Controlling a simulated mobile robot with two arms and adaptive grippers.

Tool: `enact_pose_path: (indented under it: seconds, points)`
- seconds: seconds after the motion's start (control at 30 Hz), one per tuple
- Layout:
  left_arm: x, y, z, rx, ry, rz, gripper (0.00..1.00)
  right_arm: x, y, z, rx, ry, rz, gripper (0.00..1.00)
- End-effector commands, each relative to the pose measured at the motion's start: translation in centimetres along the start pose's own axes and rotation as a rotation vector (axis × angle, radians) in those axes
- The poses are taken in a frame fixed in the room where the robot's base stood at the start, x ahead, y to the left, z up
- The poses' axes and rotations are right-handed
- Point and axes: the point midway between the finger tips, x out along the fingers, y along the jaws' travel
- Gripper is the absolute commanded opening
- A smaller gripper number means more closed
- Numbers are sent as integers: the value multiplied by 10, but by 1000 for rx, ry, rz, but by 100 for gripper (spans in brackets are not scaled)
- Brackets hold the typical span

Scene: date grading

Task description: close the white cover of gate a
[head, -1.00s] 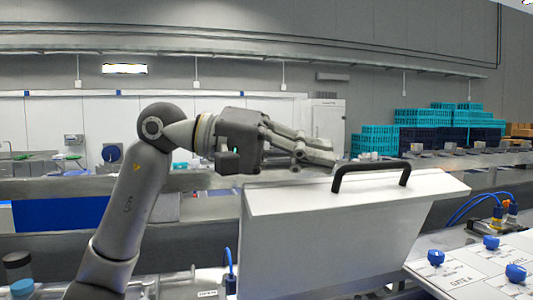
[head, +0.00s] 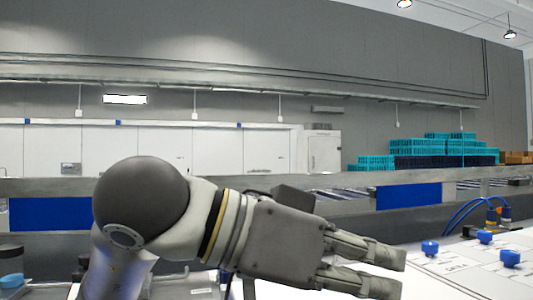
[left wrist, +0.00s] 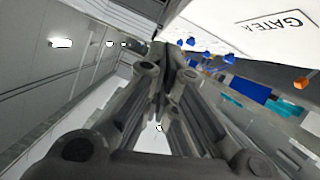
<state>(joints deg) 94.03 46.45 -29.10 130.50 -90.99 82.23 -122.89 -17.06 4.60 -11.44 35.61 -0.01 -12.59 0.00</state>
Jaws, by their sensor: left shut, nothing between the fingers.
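My left gripper (head: 392,273) reaches across the lower middle of the head view, pointing right, with its fingers shut and empty. In the left wrist view the fingers (left wrist: 166,58) come together at the tips. The raised white cover and its black handle do not show clearly in the head view now. A white surface shows below and behind my arm, but I cannot tell whether it is the cover. A white panel lettered GATE A (left wrist: 235,35) shows at the upper right of the left wrist view; its relation to the cover is unclear. My right gripper is not in view.
Blue knobs (head: 430,248) stand on a white control panel (head: 465,262) right of my gripper. Blue cables (head: 460,210) curve behind it. Teal crates (head: 376,162) are stacked far back. A metal rail runs across behind my arm.

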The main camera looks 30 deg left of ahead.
Motion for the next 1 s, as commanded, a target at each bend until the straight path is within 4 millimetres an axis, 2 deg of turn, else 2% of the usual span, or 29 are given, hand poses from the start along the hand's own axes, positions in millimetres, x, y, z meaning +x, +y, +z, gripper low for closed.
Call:
enact_pose_path:
  seconds: [0.03,0.2,0.67,0.87,1.0]
  points:
    - [3,-1,7,0,0,0,0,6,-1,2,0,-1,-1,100]
    - [6,-1,14,-2,0,0,0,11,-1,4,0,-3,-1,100]
    - [6,-1,16,-4,0,1,0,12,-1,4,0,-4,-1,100]
    - [2,2,11,-3,1,2,0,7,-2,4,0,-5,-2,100]
    - [-10,10,-2,-1,2,3,0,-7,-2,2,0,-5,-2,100]
